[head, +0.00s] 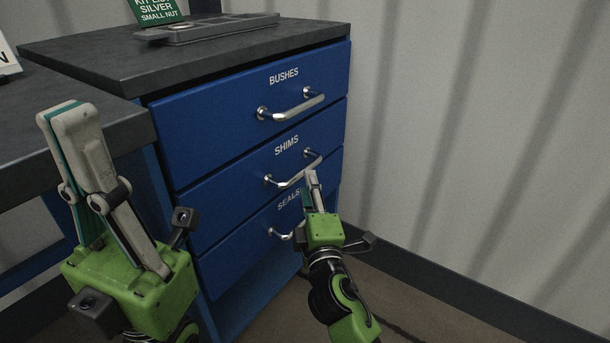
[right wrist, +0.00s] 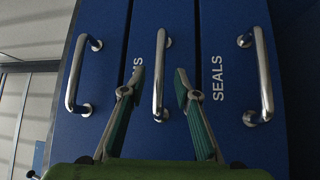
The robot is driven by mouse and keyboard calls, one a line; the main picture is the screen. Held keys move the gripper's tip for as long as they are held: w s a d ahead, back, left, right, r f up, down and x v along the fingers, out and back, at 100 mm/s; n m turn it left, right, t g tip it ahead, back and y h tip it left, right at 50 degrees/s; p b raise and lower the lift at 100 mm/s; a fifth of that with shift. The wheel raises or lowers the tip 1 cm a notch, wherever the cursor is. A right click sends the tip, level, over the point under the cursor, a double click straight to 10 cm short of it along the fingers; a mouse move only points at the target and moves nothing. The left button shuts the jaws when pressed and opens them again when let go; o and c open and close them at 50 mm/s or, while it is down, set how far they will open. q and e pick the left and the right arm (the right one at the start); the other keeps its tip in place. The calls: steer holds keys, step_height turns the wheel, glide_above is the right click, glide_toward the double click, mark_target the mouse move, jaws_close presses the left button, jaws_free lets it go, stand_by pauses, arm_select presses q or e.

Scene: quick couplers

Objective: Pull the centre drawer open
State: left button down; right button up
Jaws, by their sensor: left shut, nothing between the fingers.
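The centre drawer (head: 225,172), labelled SHIMS, is a blue front that looks flush with the drawers above and below it. Its silver bar handle (head: 285,182) also shows upright in the right wrist view (right wrist: 159,80). My right gripper (head: 311,176) is at the right part of this handle. In the right wrist view its two fingers (right wrist: 160,74) are open, one on each side of the bar. I cannot tell whether either finger touches it. My left gripper (head: 68,112) is shut and empty, raised at the left, away from the drawers.
The BUSHES drawer (head: 225,112) is above and the SEALS drawer (head: 235,245) below, each with a bar handle. The dark worktop (head: 100,50) bears a grey tray (head: 205,32) and a green sign (head: 155,12). A corrugated wall (head: 470,130) stands at the right.

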mark_target(305, 168)
steer(key=shift+w+a+r+b, duration=0.15)
steer(key=shift+w+b, duration=0.15)
steer(key=shift+w, duration=0.7)
steer(key=shift+w+a+r+b, duration=0.1)
steer(key=shift+w+b, duration=0.15)
steer(key=shift+w, duration=0.75)
steer(key=shift+w+a+r+b, duration=0.15)
steer(key=shift+w+b, duration=0.15)
steer(key=shift+w, duration=0.7)
jaws_close()
